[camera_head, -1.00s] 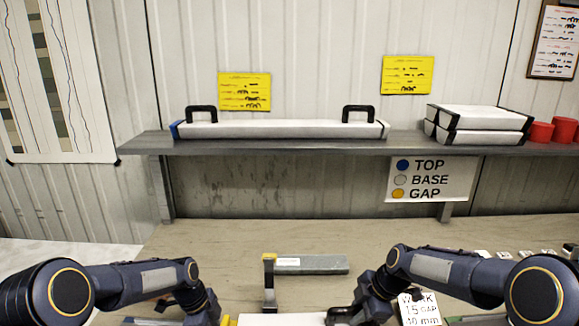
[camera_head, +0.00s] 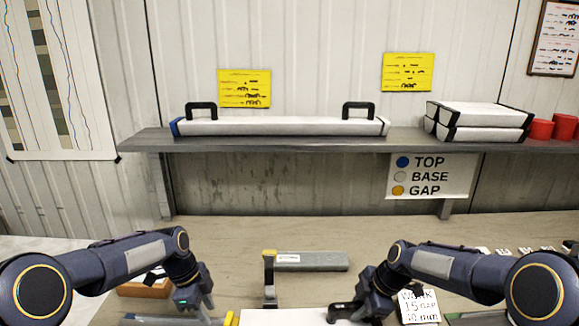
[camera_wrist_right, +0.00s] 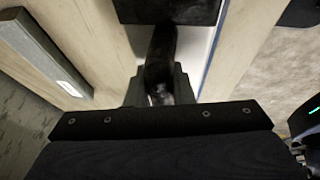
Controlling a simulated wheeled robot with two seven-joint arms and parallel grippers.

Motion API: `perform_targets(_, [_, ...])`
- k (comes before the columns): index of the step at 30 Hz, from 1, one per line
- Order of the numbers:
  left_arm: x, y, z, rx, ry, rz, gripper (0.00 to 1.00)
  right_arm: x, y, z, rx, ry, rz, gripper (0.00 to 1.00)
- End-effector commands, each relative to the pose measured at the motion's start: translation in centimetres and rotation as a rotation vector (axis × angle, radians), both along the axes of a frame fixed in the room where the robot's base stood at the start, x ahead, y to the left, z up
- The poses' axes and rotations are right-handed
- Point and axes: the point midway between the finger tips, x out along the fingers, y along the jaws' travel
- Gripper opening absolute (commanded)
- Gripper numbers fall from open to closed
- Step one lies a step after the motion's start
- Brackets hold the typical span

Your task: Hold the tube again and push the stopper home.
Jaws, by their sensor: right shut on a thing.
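The white tube (camera_head: 283,318) lies at the bottom edge of the head view, mostly cut off. A small yellow piece (camera_head: 230,318) shows at its left end; I cannot tell whether it is the stopper or how far in it sits. My right gripper (camera_head: 350,312) is shut on the tube's black handle (camera_wrist_right: 161,60), seen between its fingers in the right wrist view. My left gripper (camera_head: 192,300) is left of the tube, apart from the yellow piece; its fingertips are cut off or hidden, so its opening does not show.
A grey bar (camera_head: 312,262) lies behind the tube beside a yellow-topped post (camera_head: 269,278). A brown tray (camera_head: 140,289) is behind my left arm. The shelf (camera_head: 290,146) behind holds another tube.

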Motion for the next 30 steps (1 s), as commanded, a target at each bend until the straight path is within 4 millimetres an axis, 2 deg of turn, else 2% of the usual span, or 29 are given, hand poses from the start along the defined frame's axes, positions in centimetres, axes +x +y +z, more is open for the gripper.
perform_targets(4, [0.0,0.0,1.3,0.000,-0.002,0.001,0.32,0.1,-0.1,0.2,0.000,-0.004,-0.003,0.00])
perform_targets(13, [0.0,0.0,1.6,0.000,0.001,0.000,0.32,0.1,-0.1,0.2,0.000,-0.004,-0.003,0.00])
perform_targets(16, [0.0,0.2,1.5,0.010,-0.004,-0.019,0.20,0.1,-0.1,0.1,0.000,-0.004,-0.003,0.00])
perform_targets(21, [0.2,2.1,1.3,0.124,-0.047,-0.248,0.00,0.1,-0.1,0.1,0.000,-0.004,-0.003,0.00])
perform_targets(25, [0.4,3.7,1.3,0.215,-0.065,-0.437,0.00,0.1,-0.1,0.1,0.000,-0.004,-0.003,0.00])
perform_targets(30, [0.5,4.5,0.5,0.256,-0.067,-0.527,0.00,0.1,-0.1,0.1,0.000,-0.004,-0.003,0.00])
